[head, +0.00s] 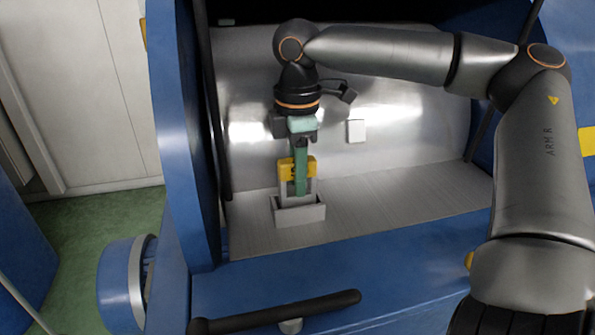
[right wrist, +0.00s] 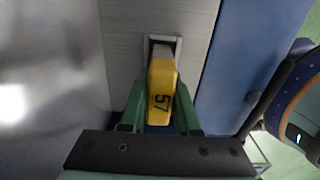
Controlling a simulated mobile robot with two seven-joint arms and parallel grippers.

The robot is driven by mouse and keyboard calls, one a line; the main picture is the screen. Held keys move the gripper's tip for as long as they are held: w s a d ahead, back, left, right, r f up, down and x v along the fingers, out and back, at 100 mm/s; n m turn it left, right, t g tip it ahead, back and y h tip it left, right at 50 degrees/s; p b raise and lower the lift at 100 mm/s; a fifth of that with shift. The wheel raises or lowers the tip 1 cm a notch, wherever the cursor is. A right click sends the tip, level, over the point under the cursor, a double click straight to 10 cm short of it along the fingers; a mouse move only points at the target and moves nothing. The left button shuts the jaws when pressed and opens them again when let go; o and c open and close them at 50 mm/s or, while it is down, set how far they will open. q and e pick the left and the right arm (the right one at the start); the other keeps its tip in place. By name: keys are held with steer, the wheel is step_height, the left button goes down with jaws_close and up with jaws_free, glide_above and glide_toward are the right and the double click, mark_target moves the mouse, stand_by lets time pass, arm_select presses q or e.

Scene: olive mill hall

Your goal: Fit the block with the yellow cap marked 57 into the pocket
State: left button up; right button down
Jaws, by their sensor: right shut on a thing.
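The block has a yellow cap (head: 285,168) above a pale grey body. The cap reads 57 in the right wrist view (right wrist: 160,98). My right gripper (head: 299,184) points down with its green fingers shut on the cap, one on each side; the near finger covers part of it in the head view. The pocket is a light grey box-like holder (head: 301,216) on the metal floor, its rim also in the right wrist view (right wrist: 177,42). The block stands over the pocket opening, its lower end hidden behind the front wall. I cannot tell how deep it sits. My left gripper is out of view.
A blue housing (head: 190,150) frames the shiny metal recess. A small white plate (head: 356,131) is on the back wall. A dark bar handle (head: 275,313) runs along the front. The metal floor (head: 410,196) right of the pocket is bare.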

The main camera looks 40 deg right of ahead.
steer(key=shift+f, duration=1.1)
steer(key=c, duration=0.6)
jaws_free()
steer(key=shift+o, duration=0.2)
step_height(320, 180, up, 13)
steer(key=shift+f, duration=0.15)
steer(key=shift+f, duration=0.1)
